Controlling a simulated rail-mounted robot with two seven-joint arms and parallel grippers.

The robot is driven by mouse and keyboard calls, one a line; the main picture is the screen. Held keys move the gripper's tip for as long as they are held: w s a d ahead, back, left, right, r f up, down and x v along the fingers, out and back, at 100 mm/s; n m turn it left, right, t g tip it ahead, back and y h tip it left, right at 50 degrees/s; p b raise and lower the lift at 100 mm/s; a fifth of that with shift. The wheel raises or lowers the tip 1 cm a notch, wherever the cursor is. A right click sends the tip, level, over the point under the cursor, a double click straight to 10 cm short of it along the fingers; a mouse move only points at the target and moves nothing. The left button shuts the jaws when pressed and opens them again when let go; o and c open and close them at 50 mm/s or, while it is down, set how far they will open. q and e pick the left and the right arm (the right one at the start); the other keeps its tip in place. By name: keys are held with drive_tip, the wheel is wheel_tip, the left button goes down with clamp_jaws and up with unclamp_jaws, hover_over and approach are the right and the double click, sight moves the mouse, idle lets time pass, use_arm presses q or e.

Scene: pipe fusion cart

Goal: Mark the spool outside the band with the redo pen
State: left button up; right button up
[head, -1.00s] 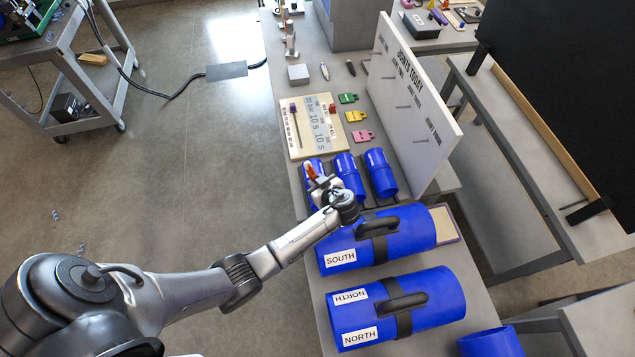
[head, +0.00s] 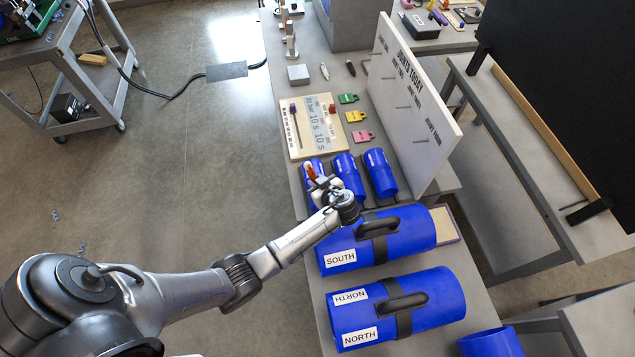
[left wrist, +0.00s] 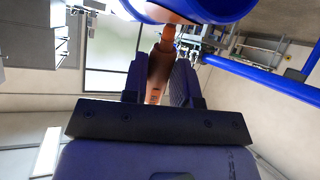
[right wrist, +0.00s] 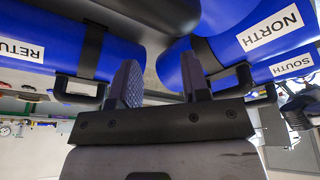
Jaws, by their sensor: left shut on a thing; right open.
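My right gripper (right wrist: 158,80) is open and empty, below large blue pipes.
Large blue pipes labelled SOUTH (head: 400,232) and NORTH (head: 435,295), with black handles, lie in front of the spools. Behind are a settings board (head: 297,128), green, yellow and pink tags (head: 355,116) and a white upright board (head: 415,110). A grey block (head: 298,74) stands farther back.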

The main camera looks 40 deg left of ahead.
sight(314, 176)
use_arm(q)
drive_tip(key=shift+r+p, duration=0.65)
drive_tip(key=shift+r, duration=0.1)
drive_tip(key=shift+r+p, duration=0.5)
drive_tip(key=shift+r, duration=0.2)
drive_tip(key=shift+r, duration=0.15)
drive_tip(key=shift+r+p, duration=1.7)
drive_tip(key=shift+r, duration=0.7)
